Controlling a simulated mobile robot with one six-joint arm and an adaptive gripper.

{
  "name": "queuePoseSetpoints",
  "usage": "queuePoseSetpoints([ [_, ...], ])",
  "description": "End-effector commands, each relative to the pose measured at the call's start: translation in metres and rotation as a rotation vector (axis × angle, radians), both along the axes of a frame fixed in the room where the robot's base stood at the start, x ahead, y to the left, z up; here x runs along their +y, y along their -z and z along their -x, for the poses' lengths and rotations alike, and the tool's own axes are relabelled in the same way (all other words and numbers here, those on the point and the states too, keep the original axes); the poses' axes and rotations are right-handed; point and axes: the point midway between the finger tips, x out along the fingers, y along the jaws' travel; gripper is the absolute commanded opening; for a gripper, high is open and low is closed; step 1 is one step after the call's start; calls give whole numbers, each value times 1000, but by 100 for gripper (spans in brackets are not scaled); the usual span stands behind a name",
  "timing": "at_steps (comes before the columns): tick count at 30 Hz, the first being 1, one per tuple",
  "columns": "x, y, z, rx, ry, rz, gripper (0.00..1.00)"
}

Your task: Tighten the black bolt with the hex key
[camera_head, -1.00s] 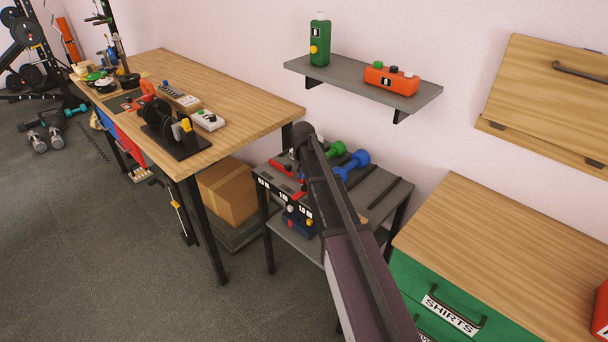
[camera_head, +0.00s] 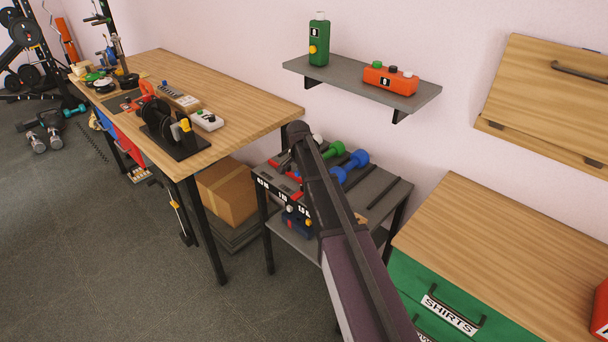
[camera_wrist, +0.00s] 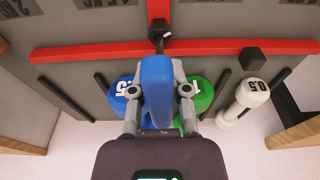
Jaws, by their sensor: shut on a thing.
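In the wrist view my gripper (camera_wrist: 158,112) is shut on an upright blue thing (camera_wrist: 157,80) that looks like a tool handle, possibly the hex key. A black piece with a small pale end (camera_wrist: 159,30) shows just beyond it, over a red bar (camera_wrist: 95,50). I cannot tell whether they are joined or touching. A black hexagonal piece (camera_wrist: 253,57), which may be the black bolt, stands by the red bar to the right, apart from my gripper. In the head view my arm hides the gripper and what it holds.
Blue (camera_head: 350,165), green (camera_head: 335,150) and white (camera_wrist: 247,95) dumbbells lie close around my gripper on the small grey table (camera_head: 362,187). A shelf (camera_head: 360,85) hangs above. The wooden workbench (camera_head: 245,95) is left and the green drawer cabinet (camera_head: 455,290) right.

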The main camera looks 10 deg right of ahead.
Motion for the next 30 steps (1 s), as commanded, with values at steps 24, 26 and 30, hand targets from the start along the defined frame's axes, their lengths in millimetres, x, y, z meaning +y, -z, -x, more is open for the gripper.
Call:
queuePoseSetpoints([
  [24, 0, -2, 0, 0, -3, 0, 64],
  [26, 0, -4, 0, 0, -3, 0, 64],
  [30, 0, -15, 0, 0, -3, 0, 64],
])
